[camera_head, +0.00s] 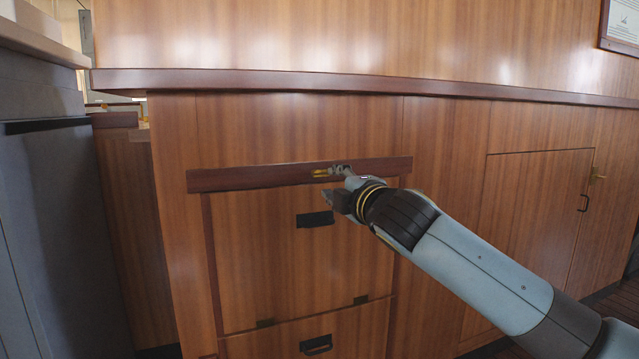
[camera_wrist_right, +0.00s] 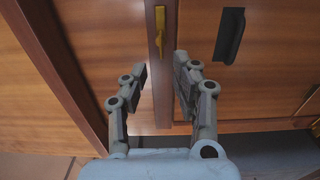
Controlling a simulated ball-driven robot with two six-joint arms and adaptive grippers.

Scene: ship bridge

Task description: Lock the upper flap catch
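The upper flap (camera_head: 262,262) is a wooden panel that sits flush in the cabinet front, with a black handle (camera_head: 315,219). Its small brass catch (camera_head: 320,173) sits on the dark wooden rail above it and appears to lie along that rail. In the right wrist view the brass catch (camera_wrist_right: 160,38) shows on the strip, just beyond my fingertips. My right gripper (camera_head: 335,184) is at the rail, close to the catch and partly over that area. My left gripper is not in view.
A lower flap with a black handle (camera_head: 316,344) is below. A long ledge (camera_head: 330,84) juts out above. A grey cabinet (camera_head: 55,220) stands at the left.

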